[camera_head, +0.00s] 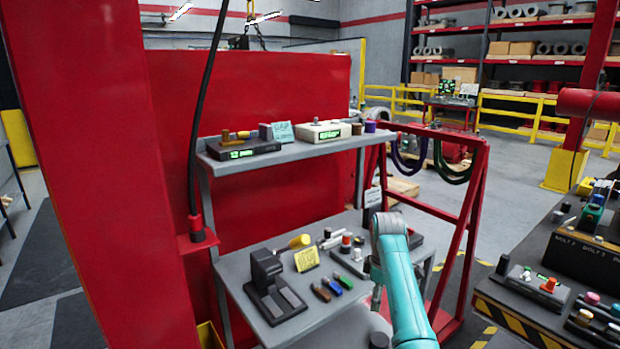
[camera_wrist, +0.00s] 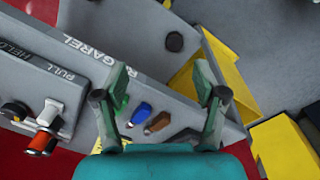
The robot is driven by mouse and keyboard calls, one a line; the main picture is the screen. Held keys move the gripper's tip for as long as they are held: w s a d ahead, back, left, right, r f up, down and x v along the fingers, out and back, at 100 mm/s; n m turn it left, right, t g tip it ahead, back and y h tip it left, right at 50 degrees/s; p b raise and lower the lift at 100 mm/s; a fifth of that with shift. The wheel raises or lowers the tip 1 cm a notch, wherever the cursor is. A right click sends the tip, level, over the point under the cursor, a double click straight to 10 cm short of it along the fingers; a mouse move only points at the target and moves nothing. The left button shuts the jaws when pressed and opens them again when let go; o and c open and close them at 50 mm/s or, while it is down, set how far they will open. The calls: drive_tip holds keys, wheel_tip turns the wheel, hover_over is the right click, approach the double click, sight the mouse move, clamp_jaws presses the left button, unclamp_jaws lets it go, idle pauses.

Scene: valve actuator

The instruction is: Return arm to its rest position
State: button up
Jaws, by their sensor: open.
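My teal arm (camera_head: 402,290) reaches up from the bottom of the head view and bends at a grey joint beside the grey workbench (camera_head: 235,290). My gripper shows clearly in the wrist view (camera_wrist: 162,82), with its two green fingers spread and nothing between the tips. Past the fingers lie small tools with a green handle (camera_wrist: 121,105), a blue handle (camera_wrist: 142,109) and a brown handle (camera_wrist: 157,123). In the head view the gripper is mostly hidden by the arm.
The bench carries a black press-like device (camera_head: 266,278), a yellow note (camera_head: 306,260) and several small tools. A grey upper shelf (camera_head: 300,150) stands above it. A red hose rack (camera_head: 475,190) is behind my arm. A dark console (camera_head: 520,310) stands at right.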

drive_tip(key=s+f+m+t, duration=0.2)
drive_tip(key=s+f, duration=0.3)
drive_tip(key=f, duration=0.6)
drive_tip(key=s+f+m+t, duration=0.1)
drive_tip(key=s+f, duration=0.3)
drive_tip(key=f, duration=0.8)
drive_tip(key=s+f+m+t, duration=0.2)
drive_tip(key=s+f, duration=0.3)
drive_tip(key=s, duration=0.5)
drive_tip(key=s+f+m+t, duration=0.2)
drive_tip(key=s+f, duration=0.4)
drive_tip(key=s, duration=0.4)
drive_tip(key=s+r+m+t, duration=0.2)
drive_tip(key=s+r, duration=0.2)
drive_tip(key=s, duration=0.7)
drive_tip(key=s+r+m+t, duration=0.1)
drive_tip(key=s+r, duration=0.2)
drive_tip(key=s, duration=0.8)
drive_tip(key=s+r+m+t, duration=0.2)
drive_tip(key=s+r, duration=0.5)
drive_tip(key=r, duration=0.4)
drive_tip(key=s+r+m+t, duration=0.2)
drive_tip(key=s+r, duration=0.6)
drive_tip(key=r, duration=0.4)
drive_tip(key=shift+s, duration=0.25)
